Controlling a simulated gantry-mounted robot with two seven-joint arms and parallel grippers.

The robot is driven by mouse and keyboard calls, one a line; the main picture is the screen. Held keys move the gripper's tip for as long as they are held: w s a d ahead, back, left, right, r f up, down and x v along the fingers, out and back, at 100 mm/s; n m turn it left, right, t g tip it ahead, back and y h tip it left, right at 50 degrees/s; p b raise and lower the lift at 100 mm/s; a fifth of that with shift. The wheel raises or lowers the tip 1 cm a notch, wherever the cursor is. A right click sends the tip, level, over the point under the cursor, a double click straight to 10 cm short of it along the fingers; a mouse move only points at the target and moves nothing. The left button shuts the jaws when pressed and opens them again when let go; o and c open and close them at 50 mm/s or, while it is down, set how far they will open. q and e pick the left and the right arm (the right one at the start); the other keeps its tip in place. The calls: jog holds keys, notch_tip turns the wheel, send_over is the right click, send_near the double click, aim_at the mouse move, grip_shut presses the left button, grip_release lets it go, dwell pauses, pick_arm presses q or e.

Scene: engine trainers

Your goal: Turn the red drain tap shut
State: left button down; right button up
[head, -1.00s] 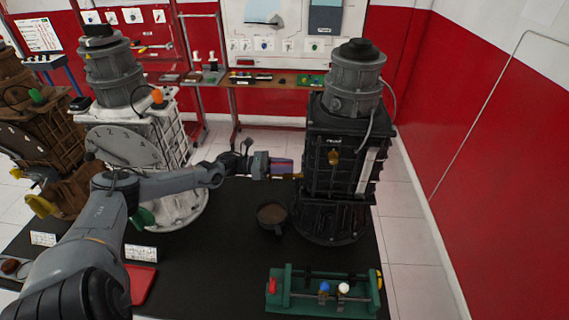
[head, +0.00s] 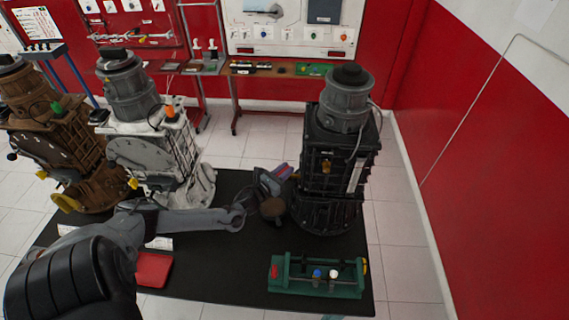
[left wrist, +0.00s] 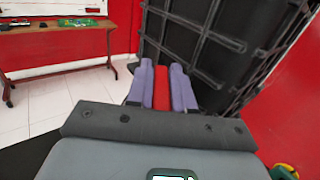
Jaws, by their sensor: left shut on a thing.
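The red tap handle (left wrist: 162,84) shows in the left wrist view as a red bar between the purple fingers of my left gripper (left wrist: 163,88). The fingers are shut on it. In the head view, my left gripper (head: 281,172) is at the lower left side of the black engine (head: 322,180), with its fingers tilted up to the right. The tap itself is mostly hidden there by the gripper. The black ribbed engine casing (left wrist: 215,45) stands right behind the fingers in the left wrist view. My right gripper is not in view.
A green rack (head: 318,290) with small taps is at the table's front right. White (head: 180,150) and brown (head: 80,150) engines stand to the left.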

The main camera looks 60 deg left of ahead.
pick_arm(q)
jog(key=n+y, duration=0.1)
jog(key=n+g+y+p, duration=0.1)
jog(key=y, duration=0.1)
jog(key=n+g+y+p, duration=0.1)
jog(key=y, duration=0.1)
jog(key=shift+w+d+r+n, duration=0.15)
jog(key=shift+d+n, duration=0.1)
jog(key=shift+n, duration=0.15)
jog(key=shift+d+n+g+y+p, duration=0.1)
jog(key=shift+n+g+y+p, duration=0.25)
jog(key=shift+n+g+y, duration=1.6)
jog(key=shift+g+y, duration=0.35)
jog(key=shift+g, duration=0.1)
jog(key=c, duration=1.1)
grip_release()
jog(key=p+v, duration=0.1)
jog(key=v, duration=0.9)
jog(key=shift+s+d, duration=0.2)
jog(key=shift+d, duration=0.05)
